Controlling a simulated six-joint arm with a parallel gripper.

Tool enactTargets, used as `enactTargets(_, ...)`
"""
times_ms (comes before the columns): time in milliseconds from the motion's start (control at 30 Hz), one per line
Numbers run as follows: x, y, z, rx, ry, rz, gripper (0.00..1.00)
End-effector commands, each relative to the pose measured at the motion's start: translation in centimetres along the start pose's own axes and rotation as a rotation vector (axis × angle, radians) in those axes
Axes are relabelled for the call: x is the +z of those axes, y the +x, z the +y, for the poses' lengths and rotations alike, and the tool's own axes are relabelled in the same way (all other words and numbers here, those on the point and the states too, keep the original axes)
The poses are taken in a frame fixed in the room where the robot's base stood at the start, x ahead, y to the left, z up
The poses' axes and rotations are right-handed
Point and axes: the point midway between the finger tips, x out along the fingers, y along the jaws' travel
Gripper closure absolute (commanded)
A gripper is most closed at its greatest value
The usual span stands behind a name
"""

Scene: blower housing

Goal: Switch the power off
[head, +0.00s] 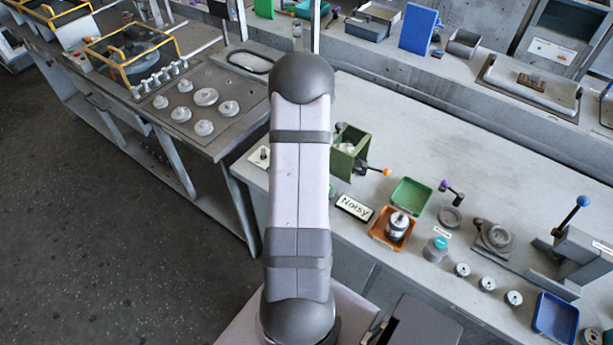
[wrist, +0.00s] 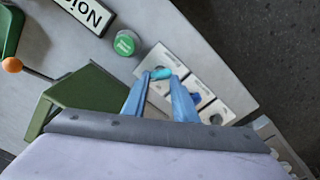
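My gripper (wrist: 160,80) shows in the wrist view with its two blue fingers apart. Its tips are over a white panel with several plates (wrist: 216,113). A small cyan piece (wrist: 160,74) shows between the tips on the nearest plate. I cannot tell whether the fingers touch it. A small dark blue piece (wrist: 196,97) sits on the plate beside it, just right of the right finger. Which one is the power switch cannot be read. In the head view my arm hides the gripper, and a part of the white panel (head: 261,157) shows left of the arm.
A green housing (wrist: 85,100) with an orange-knobbed handle (wrist: 12,65) stands left of my gripper. A round green button (wrist: 125,43) and a "Noisy" sign (wrist: 88,14) are close by. In the head view, an orange tray (head: 376,240) and a green tray (head: 410,195) lie right of the arm.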

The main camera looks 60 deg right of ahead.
Motion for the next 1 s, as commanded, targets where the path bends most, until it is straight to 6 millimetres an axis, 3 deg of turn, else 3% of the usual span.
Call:
enactTargets(33,0.86,1.39,0.02,0.001,0.067,-0.022,0.75)
enactTargets(100,0.98,1.49,0.03,0.002,0.157,-0.024,0.75)
enactTargets(1000,0.82,1.1,0.03,0.013,1.201,-0.019,0.75)
